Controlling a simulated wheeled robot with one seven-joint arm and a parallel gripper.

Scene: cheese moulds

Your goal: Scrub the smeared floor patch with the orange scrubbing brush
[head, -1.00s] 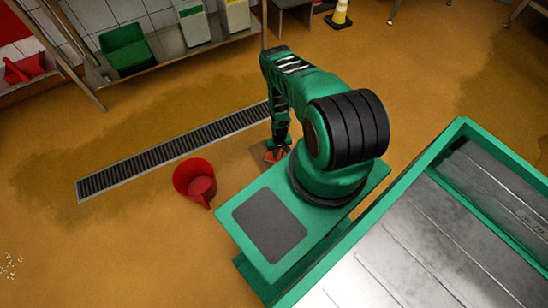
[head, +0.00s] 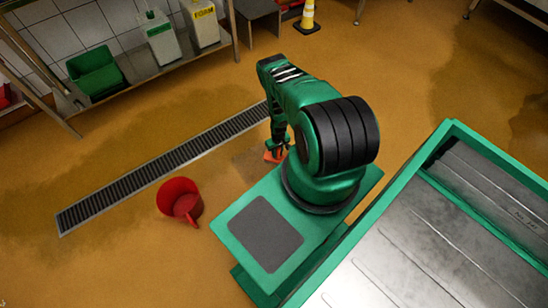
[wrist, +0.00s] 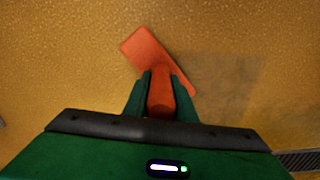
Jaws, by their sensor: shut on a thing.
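My gripper (wrist: 161,76) is shut on the upright handle of the orange scrubbing brush (wrist: 143,46). The brush's flat head points to the upper left in the wrist view, close to or on the floor; I cannot tell whether it touches. A grey-brown smeared floor patch (wrist: 228,84) lies right of the brush in the wrist view, with the brush head at its left edge. In the head view the brush (head: 273,156) is low beside my base, and the patch (head: 249,163) shows just left of it. My arm hides part of this area.
A long drain grate (head: 160,167) runs behind the patch. A steel table with green edges (head: 400,250) is at lower right. A shelf with a green bin (head: 95,75) and canisters stands at the back.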

